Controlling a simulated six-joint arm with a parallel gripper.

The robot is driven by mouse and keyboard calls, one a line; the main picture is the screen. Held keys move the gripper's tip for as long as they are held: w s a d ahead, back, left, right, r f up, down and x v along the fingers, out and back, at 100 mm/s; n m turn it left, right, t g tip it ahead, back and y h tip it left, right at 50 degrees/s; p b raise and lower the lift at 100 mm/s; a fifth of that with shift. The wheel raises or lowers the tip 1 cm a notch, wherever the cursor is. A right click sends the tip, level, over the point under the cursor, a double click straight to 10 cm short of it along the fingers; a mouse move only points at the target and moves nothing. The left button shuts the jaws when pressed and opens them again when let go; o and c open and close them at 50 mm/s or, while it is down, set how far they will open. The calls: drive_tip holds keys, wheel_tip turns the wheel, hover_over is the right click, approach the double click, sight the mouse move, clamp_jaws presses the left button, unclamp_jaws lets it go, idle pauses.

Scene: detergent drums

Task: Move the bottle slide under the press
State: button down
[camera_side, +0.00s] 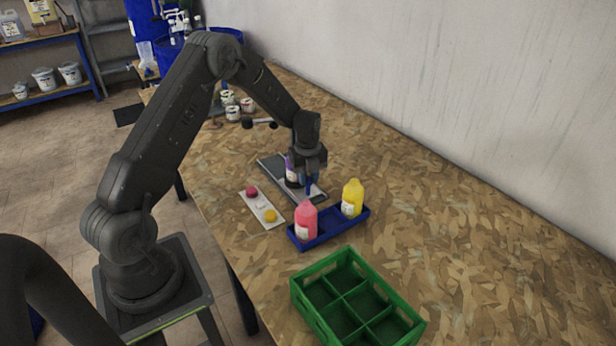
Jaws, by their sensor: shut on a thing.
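The bottle slide (312,196) lies on a grey track on the wooden table, partly hidden by my gripper. My gripper (309,188) points down at the near end of the track, beside the bottle, and is shut on a small blue part that looks like the slide's handle. The contact is too small to see clearly. A dark bar with round ends (260,123), perhaps part of the press, shows behind the arm beyond the track's far end.
A blue tray (330,229) holds a pink bottle (306,221) and a yellow bottle (352,198). A green divided crate (311,324) stands in front. Small tubs (233,113) stand behind. The table's right side is clear.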

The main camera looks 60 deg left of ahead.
sight(300, 186)
drive_tip(key=shift+a, duration=0.1)
drive_tip(key=a, duration=0.4)
drive_tip(key=c, duration=0.9)
unclamp_jaws()
wheel_tip(300, 186, up, 14)
drive_tip(key=shift+f, duration=0.1)
